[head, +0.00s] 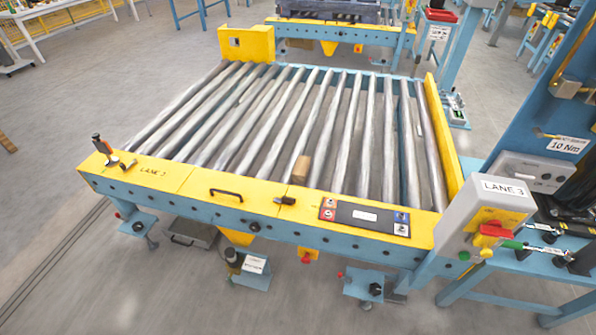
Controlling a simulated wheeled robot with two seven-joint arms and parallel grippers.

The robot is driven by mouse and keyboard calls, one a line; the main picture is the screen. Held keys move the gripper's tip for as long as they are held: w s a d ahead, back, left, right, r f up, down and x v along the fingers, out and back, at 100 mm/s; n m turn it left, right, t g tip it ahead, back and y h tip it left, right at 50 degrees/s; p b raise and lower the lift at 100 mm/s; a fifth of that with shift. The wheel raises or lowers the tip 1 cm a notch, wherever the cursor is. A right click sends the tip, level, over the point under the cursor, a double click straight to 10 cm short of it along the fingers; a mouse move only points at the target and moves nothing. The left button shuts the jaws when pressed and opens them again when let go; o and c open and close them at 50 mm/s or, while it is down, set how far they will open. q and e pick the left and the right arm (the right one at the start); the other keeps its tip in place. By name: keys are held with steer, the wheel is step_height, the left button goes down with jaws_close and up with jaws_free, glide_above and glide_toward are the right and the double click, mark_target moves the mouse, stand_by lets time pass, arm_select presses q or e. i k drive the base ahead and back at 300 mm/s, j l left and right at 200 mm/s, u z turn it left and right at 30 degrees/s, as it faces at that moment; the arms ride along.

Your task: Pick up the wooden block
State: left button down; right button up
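A small brown wooden block (300,169) rests on the metal rollers near the front edge of the roller conveyor, just behind the yellow front rail (245,187). It stands a little right of the middle of that rail. Neither of my grippers shows in the head view.
The roller conveyor (445,122) has yellow rails and blue sides. A grey LANE 3 box (487,210) and a blue workbench stand at the right. Most rollers are bare.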

mark_target(302, 168)
steer(key=i+j+z, duration=0.1)
steer(key=j+z, duration=1.25)
steer(key=k+j+z, duration=0.15)
steer(key=j+z, duration=0.15)
steer(key=z, duration=0.15)
